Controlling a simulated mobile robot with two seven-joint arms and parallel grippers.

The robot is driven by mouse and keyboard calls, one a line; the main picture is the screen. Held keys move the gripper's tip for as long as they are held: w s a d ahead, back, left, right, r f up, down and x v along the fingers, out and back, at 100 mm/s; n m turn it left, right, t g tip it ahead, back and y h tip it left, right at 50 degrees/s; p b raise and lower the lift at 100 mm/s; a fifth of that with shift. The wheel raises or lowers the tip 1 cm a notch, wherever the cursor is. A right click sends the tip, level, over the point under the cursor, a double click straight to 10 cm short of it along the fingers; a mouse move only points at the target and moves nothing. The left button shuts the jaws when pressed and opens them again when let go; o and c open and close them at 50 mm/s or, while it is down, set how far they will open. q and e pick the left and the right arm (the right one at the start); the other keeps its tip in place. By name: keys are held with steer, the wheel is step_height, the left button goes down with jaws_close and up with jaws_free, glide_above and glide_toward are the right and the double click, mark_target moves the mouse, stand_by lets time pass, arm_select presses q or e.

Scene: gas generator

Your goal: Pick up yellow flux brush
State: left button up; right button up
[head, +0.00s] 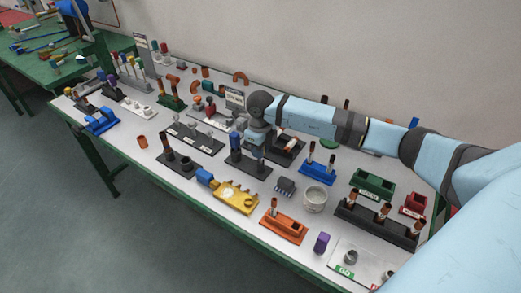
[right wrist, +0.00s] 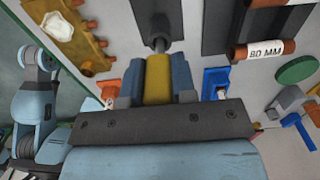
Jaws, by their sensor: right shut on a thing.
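My right gripper (head: 254,153) reaches down over a black stand (head: 246,168) in the middle of the table in the head view. In the right wrist view the blue fingers of this gripper (right wrist: 158,82) are shut on the yellow flux brush (right wrist: 157,80), one finger on each side of its yellow handle. A grey metal shaft runs from the handle toward the black stand, which also shows in the right wrist view (right wrist: 133,16). I cannot tell whether the brush still sits in the stand. The brush is hidden in the head view. My left gripper is not in view.
A yellow manifold block (head: 236,198) with a blue end, a white round pot (head: 314,198), a blue stand (head: 317,173) and an orange stand (head: 284,226) are close by. Several other stands and parts fill the table. A wall runs behind it.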

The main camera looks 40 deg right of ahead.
step_height(320, 180, up, 20)
steer(key=shift+b, duration=0.35)
stand_by(0.7)
